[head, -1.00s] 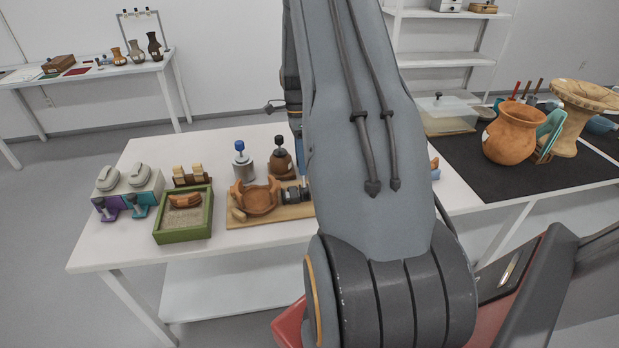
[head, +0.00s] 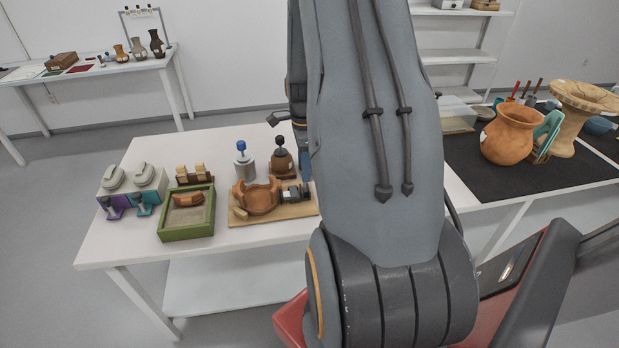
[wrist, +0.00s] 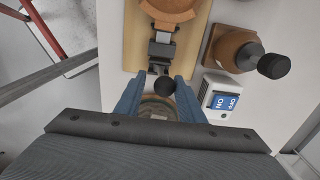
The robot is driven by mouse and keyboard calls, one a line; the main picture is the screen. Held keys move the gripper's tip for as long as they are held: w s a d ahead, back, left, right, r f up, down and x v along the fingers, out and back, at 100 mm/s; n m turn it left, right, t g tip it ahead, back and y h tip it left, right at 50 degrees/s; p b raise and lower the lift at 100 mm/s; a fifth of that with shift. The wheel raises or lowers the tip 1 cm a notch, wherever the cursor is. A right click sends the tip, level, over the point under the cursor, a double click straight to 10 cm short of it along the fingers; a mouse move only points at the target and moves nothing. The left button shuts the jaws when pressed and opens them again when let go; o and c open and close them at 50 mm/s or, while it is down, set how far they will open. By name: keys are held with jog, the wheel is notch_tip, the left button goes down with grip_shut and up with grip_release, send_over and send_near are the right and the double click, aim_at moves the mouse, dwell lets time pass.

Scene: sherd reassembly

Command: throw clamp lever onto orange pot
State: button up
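The orange pot (head: 258,199), broken open at the top, sits on a tan board (head: 240,220); part of it shows at the top of the wrist view (wrist: 176,8). The dark clamp (head: 291,194) lies against the pot's right side. In the wrist view its lever (wrist: 165,86), ending in a black knob, points toward me. My gripper (wrist: 157,82) is open, with its blue fingers on either side of the knob. The knob sits closer to the right finger; I cannot tell if they touch. In the head view my arm hides most of the gripper.
A brown black-knobbed tool (wrist: 232,48) and a white box with blue display (wrist: 221,100) stand close right of my fingers. A green sand tray (head: 186,225) and a blue-topped bottle (head: 243,162) are left and behind. The table's front left is clear.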

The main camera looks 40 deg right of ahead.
jog(key=shift+s+a+f+t+h+b, duration=0.3)
jog(key=shift+s+a+t, duration=0.2)
jog(key=shift+s, duration=0.3)
jog(key=shift+s+a+f+t+h+b, duration=0.25)
jog(key=shift+s+a+f+t+b, duration=0.15)
jog(key=shift+s, duration=0.4)
jog(key=shift+s+a+f+t+h+b, duration=0.25)
jog(key=shift+s+a+t+b, duration=0.25)
jog(key=shift+s, duration=0.3)
jog(key=shift+b, duration=0.3)
jog(key=shift+a+b, duration=0.1)
jog(key=shift+b, duration=0.8)
jog(key=shift+s+a+f+h+b, duration=0.2)
jog(key=shift+s+f+h+b, duration=0.15)
jog(key=shift+b, duration=1.8)
jog(key=shift+p+v, duration=2.7)
jog(key=shift+p, duration=0.25)
jog(key=shift+s, duration=0.2)
